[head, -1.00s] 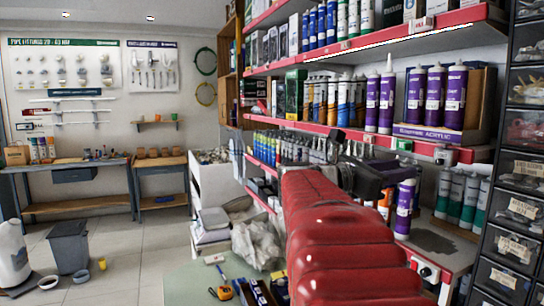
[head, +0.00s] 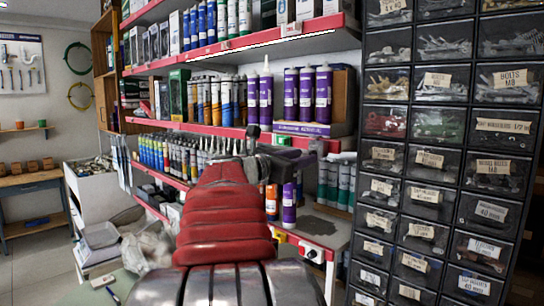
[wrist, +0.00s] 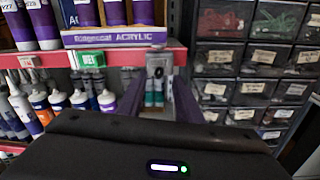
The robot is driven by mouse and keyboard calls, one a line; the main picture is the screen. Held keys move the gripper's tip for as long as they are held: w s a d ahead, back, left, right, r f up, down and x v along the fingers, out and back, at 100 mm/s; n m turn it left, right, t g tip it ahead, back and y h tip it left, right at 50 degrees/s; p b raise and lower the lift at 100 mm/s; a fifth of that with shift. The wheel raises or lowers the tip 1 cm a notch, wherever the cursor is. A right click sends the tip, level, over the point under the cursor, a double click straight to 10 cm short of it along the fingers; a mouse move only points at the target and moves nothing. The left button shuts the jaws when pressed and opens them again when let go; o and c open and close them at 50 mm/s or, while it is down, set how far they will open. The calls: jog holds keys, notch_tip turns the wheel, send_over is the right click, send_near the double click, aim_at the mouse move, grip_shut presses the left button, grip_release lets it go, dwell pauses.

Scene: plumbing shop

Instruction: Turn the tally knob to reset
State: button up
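A small pale box with a dark round part, which looks like the tally knob (wrist: 158,71), sits at the red shelf edge in the wrist view. Its markings are too small to read. My gripper (wrist: 156,92) is open, with one finger to each side of the box in the picture. I see no contact with the knob, and the gap in depth is hard to judge. In the head view my gripper (head: 298,156) is in front of the middle shelf's edge and hides most of this spot.
A green label (wrist: 91,59) hangs on the shelf edge left of the box. Purple cartridges (head: 306,93) stand above, and more bottles below. A dark drawer cabinet (head: 440,160) stands close on the right. Another small white box (head: 311,253) is on the lower shelf edge.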

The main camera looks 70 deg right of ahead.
jog(key=shift+x, duration=1.5)
grip_shut()
